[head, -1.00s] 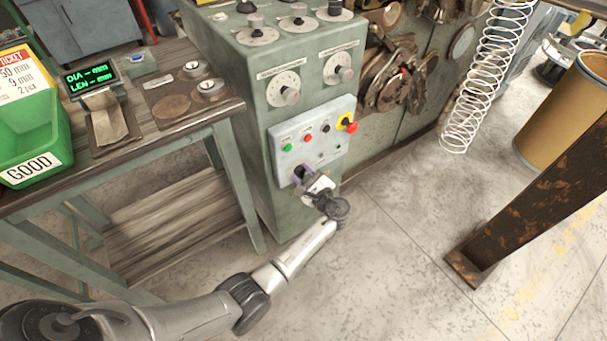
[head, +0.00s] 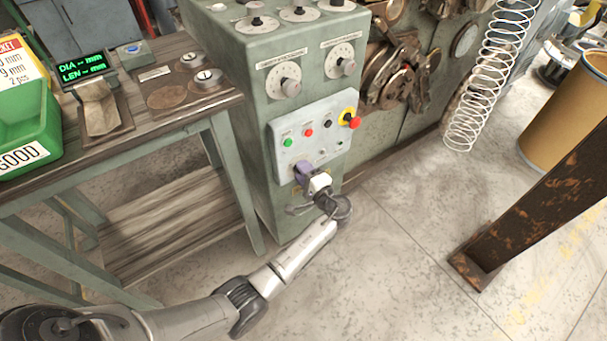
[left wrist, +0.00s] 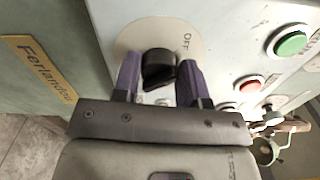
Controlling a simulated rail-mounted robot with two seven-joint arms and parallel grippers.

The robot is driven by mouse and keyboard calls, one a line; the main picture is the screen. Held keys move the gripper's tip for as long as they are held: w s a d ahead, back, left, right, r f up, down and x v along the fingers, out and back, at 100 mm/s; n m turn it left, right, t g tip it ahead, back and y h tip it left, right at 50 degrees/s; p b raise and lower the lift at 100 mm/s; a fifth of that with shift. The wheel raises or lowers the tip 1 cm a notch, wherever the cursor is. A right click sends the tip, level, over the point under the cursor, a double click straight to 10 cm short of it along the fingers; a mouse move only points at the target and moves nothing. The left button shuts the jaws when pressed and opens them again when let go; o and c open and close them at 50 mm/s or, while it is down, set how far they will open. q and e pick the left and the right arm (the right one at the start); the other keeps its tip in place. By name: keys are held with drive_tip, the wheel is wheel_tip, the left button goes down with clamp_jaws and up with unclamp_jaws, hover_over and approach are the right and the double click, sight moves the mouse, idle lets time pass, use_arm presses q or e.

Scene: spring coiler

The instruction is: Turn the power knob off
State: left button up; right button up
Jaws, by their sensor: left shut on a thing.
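The power knob (left wrist: 158,68) is a black rotary knob on a pale round plate marked OFF (left wrist: 188,38), on the light control panel. My left gripper (left wrist: 159,80) is at it in the left wrist view, with one purple finger on each side, shut on the knob. In the head view the left gripper (head: 303,174) reaches the lower left of the panel (head: 329,148) and hides the knob there. Which mark the knob points to cannot be told. My right gripper is not in view.
A green button (head: 287,142), a red button (head: 308,132) and a red emergency stop (head: 354,122) on a yellow ring sit above the gripper. A workbench (head: 215,103) stands left. A rusty beam (head: 540,195) crosses the right. The floor between is clear.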

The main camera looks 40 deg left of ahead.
use_arm(q)
drive_tip(key=shift+f+n+b, duration=0.1)
drive_tip(key=shift+n+b, duration=0.2)
drive_tip(key=shift+n, duration=0.6)
drive_tip(key=o, duration=0.9)
